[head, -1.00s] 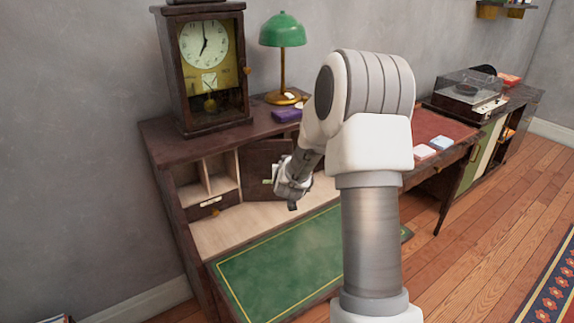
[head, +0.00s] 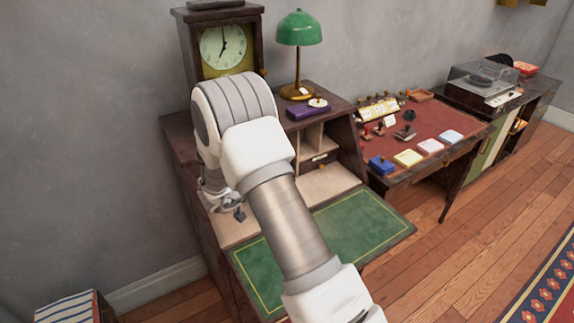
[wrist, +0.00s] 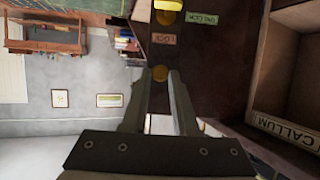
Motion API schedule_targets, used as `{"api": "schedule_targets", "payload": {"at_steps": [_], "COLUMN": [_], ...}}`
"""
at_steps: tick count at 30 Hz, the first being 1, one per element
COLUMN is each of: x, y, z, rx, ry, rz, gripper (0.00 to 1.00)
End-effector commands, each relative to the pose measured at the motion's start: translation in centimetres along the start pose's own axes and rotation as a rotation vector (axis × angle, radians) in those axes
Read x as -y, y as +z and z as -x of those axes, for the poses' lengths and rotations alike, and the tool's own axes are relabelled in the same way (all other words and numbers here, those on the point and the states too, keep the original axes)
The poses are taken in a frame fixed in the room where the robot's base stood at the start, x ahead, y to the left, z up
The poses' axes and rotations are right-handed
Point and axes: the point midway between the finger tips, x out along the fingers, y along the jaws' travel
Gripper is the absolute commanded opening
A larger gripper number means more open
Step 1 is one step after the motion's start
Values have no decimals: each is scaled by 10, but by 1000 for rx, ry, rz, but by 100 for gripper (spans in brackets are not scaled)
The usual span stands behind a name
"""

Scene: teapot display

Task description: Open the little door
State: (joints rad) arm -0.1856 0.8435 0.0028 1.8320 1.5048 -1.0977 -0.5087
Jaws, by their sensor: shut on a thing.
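The little door (wrist: 205,75) shows in the wrist view as a dark wooden panel with LOCK and UNLOCK labels. Its round brass knob (wrist: 160,73) sits between the tips of my gripper (wrist: 161,80), which is shut on it. A brass latch piece (wrist: 167,17) is near the labels. Open room shows past the door's left edge in this view. In the head view my gripper (head: 232,210) is low at the left part of the desk's inside, over the pale wood floor. My arm hides the door there, so its exact angle cannot be told.
The desk's green writing flap (head: 365,225) is down in front. Pigeonholes with a drawer (head: 318,163) stand right of my arm. A drawer labelled CALLUM (wrist: 285,128) is close by in the wrist view. Clock (head: 222,48), green lamp (head: 298,60) and purple box (head: 308,110) stand on top.

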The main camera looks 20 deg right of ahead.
Motion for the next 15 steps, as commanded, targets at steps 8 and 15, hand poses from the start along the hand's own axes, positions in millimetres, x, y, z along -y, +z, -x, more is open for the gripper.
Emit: {"api": "schedule_targets", "payload": {"at_steps": [8, 15], "x": [14, 22], "y": [10, 16], "z": [26, 38], "rx": [0, 0], "ry": [184, 287], "rz": [-79, -122], "gripper": [0, 0]}}
